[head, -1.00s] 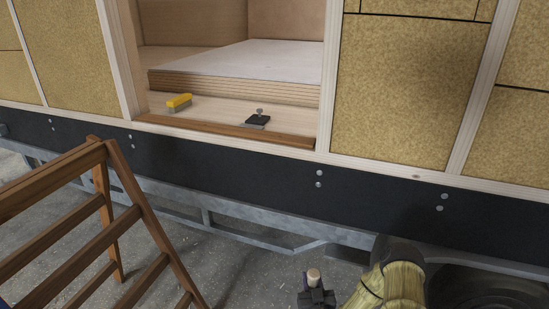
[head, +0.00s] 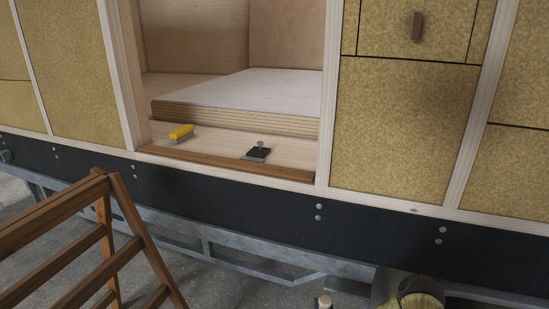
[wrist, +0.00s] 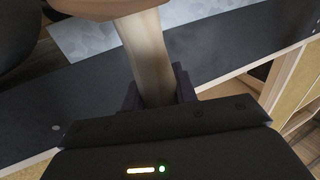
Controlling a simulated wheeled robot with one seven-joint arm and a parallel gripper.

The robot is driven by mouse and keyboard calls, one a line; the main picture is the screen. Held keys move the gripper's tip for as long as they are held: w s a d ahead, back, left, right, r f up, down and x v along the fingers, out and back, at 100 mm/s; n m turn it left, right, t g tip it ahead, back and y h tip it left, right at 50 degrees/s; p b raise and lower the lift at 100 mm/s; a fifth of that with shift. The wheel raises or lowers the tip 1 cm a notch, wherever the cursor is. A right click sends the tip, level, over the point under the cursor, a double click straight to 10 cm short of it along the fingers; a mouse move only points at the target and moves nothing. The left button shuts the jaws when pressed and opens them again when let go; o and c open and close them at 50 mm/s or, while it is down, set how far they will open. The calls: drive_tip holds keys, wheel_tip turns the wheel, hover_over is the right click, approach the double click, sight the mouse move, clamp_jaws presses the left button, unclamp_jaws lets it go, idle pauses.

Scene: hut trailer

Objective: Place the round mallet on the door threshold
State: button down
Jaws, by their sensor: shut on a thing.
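The round mallet shows in the wrist view as a pale wooden handle (wrist: 148,55) with part of its brown head at the top edge. My gripper (wrist: 158,88) is shut on this handle, one dark finger on each side. In the head view, only a pale handle end (head: 324,301) shows at the bottom edge; my gripper is out of that frame. The door threshold (head: 225,164) is a brown wooden strip along the front of the doorway's floor, above and left of the handle end in the picture. Most of the mallet's head is cut off.
A yellow brush (head: 181,132) and a dark metal-handled tool (head: 258,152) lie just behind the threshold. A wooden ladder-like frame (head: 110,225) stands at lower left. A straw-coloured, black-topped object (head: 421,290) is at lower right. The threshold strip looks clear.

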drive_tip(key=s+r+p, duration=0.2)
drive_tip(key=r+p, duration=0.9)
drive_tip(key=r, duration=0.1)
drive_tip(key=s+r+p, duration=0.1)
drive_tip(key=r+p, duration=0.9)
drive_tip(key=r, duration=0.2)
drive_tip(key=shift+s+r+p, duration=0.35)
drive_tip(key=shift+r, duration=0.05)
drive_tip(key=s+f, duration=0.4)
drive_tip(key=f, duration=0.1)
drive_tip(key=shift+s+f, duration=0.15)
drive_tip(key=shift+f, duration=0.1)
